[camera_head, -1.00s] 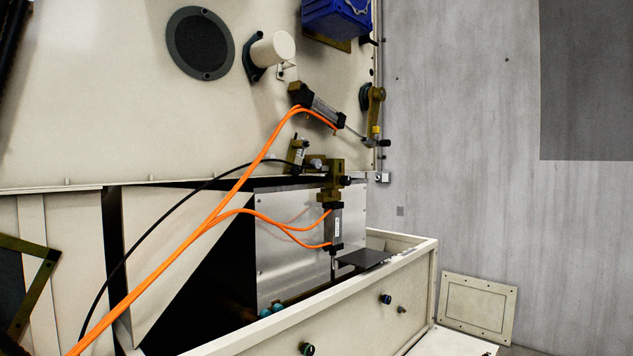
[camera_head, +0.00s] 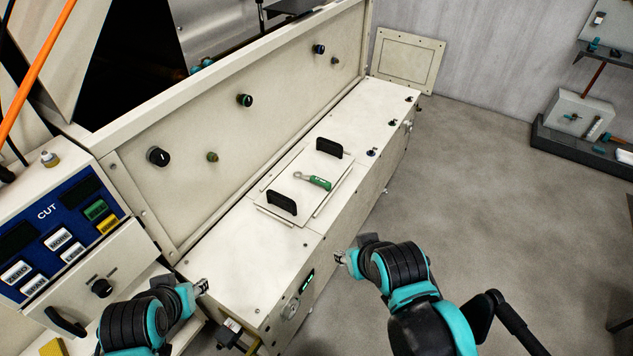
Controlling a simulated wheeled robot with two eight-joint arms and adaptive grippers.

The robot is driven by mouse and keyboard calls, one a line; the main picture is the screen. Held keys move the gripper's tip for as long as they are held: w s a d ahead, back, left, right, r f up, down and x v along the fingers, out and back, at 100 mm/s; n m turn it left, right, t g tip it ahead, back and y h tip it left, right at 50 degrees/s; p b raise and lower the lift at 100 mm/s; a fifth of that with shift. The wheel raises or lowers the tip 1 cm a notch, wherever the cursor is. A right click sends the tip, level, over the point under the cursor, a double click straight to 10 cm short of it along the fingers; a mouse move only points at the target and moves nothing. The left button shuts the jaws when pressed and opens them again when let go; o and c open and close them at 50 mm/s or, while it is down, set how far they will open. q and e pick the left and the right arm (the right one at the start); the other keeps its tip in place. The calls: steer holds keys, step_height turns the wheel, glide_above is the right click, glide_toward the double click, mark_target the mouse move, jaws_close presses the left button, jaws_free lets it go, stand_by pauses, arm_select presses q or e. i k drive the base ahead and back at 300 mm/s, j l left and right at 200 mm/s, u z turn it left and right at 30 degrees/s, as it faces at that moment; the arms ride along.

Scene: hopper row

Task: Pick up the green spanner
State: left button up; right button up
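The green spanner (camera_head: 318,183) lies on a square lid plate (camera_head: 325,205) on top of the long cream cabinet, between two black handles. Its green handle points right and its silver ring end points left. My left gripper (camera_head: 203,287) is at the lower left, near the cabinet's near end, apart from the spanner; its fingers are small and I cannot tell whether they are open. My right gripper (camera_head: 340,257) is just right of the cabinet, below and right of the spanner and apart from it; its finger state is also unclear.
Black handles (camera_head: 281,202) and (camera_head: 329,148) stand up on either side of the spanner. A panel with knobs (camera_head: 244,100) rises behind. A control box (camera_head: 60,235) stands at the left. The floor (camera_head: 480,200) at the right is clear.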

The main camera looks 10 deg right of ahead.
mark_target(322, 182)
steer(key=l+u, duration=0.1)
steer(key=u, duration=0.45)
steer(key=i+l+u, duration=0.15)
steer(key=l+u, duration=0.25)
steer(key=l, duration=0.3)
steer(key=l+u, duration=0.4)
steer(key=l, duration=1.35)
steer(key=l+u, duration=0.15)
steer(key=l, duration=0.8)
steer(key=k+l, duration=0.15)
steer(key=l, duration=0.85)
steer(key=i+u, duration=0.05)
